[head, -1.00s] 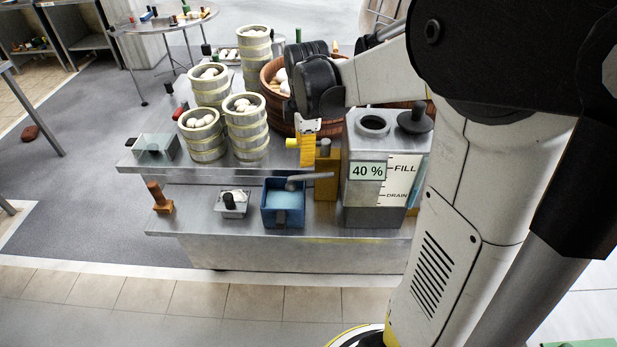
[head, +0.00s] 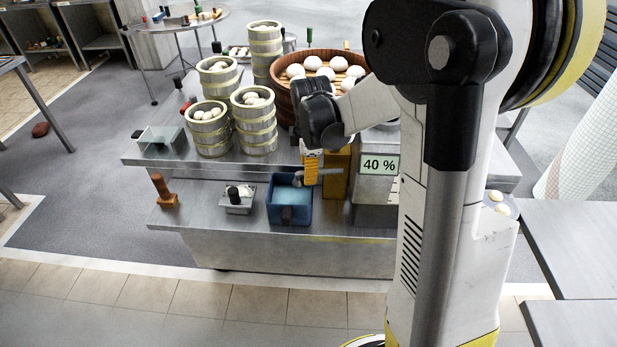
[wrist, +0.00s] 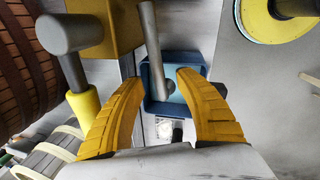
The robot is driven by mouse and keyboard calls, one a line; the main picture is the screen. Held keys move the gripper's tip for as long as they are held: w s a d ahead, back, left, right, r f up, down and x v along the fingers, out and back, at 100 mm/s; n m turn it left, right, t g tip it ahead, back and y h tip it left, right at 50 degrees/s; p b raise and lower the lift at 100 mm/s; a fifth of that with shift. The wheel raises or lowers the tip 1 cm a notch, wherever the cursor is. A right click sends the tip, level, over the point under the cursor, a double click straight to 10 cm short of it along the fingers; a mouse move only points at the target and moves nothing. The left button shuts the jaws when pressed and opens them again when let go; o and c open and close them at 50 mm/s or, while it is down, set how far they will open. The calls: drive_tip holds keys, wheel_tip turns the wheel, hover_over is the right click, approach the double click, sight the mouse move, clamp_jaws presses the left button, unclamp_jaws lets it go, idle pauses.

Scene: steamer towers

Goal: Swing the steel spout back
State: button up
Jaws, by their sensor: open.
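The steel spout (wrist: 152,40) is a grey tube. In the wrist view it runs from the top down to a rounded end over the blue tub (wrist: 150,98), between my open fingers. In the head view a short piece of the spout (head: 329,171) shows beside the ochre block (head: 336,175); the rest is partly hidden by my gripper. My gripper (head: 308,180) has yellow fingers, is open, and is above the blue tub (head: 272,200). In the wrist view my gripper (wrist: 158,77) holds nothing; I cannot tell whether a finger touches the spout.
A steel tank with a 40 % display (head: 379,165) is right of the block. Steamer towers (head: 255,125) and a wooden tub of buns (head: 283,103) stand behind. A small tray (head: 237,207) is left.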

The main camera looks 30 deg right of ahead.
drive_tip(key=shift+w+f, duration=0.15)
drive_tip(key=shift+f, duration=0.55)
clamp_jaws()
